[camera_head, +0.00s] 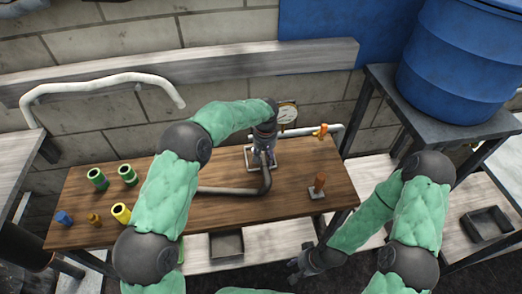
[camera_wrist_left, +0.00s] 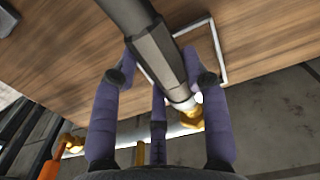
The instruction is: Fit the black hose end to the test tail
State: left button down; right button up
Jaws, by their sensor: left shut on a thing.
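The black hose (camera_head: 228,190) lies along the wooden bench and bends up to my left gripper (camera_head: 264,152). In the left wrist view, the fingers of my left gripper (camera_wrist_left: 160,85) are closed around the hose end's dark coupling (camera_wrist_left: 156,50). The coupling's tip has a pale ring, close to a brass fitting (camera_wrist_left: 190,118) on a light pipe, which may be the test tail. I cannot tell whether they touch or are joined. My right gripper (camera_head: 306,264) is low in front of the bench, apart from the hose; its jaws are too small to read.
A gauge (camera_head: 287,113) and a pipe with an orange valve (camera_head: 321,131) stand behind the gripper. An orange post (camera_head: 319,184) stands on the bench's right. Green sleeves (camera_head: 97,179), a yellow one (camera_head: 121,213) and a blue one (camera_head: 64,218) stand at left.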

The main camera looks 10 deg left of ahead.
pick_arm(q)
jog(key=shift+w+a, duration=0.1)
jog(key=shift+w, duration=0.3)
dwell(0.4)
jog(key=shift+w+a, duration=0.25)
jog(key=shift+w, duration=0.55)
jog(key=c, duration=0.6)
grip_release()
jog(key=shift+o, duration=0.2)
notch_tip(320, 180, up, 12)
